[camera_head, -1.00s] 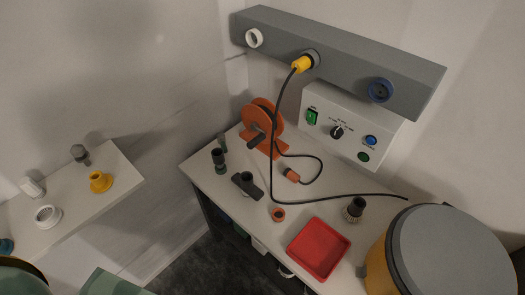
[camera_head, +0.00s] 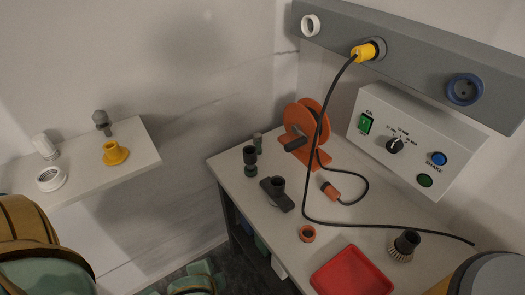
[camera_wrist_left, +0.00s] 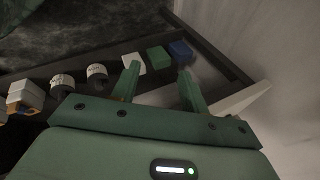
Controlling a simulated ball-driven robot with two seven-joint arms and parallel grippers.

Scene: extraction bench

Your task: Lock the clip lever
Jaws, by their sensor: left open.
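No clip lever can be made out in either view. A drum with a grey lid (camera_head: 495,275) and a yellow side is cut off at the bottom right corner of the head view. My left gripper (camera_wrist_left: 158,82) shows in the wrist view with its two green fingers apart and nothing between them. It points toward a dark shelf holding small items. My right gripper is not in view.
The bench holds an orange reel (camera_head: 303,130), a red tray (camera_head: 352,272), a brush (camera_head: 404,246) and a dark-based fitting (camera_head: 277,194). A black cable runs from the yellow plug (camera_head: 363,52) across the bench. A side shelf (camera_head: 140,150) stands left.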

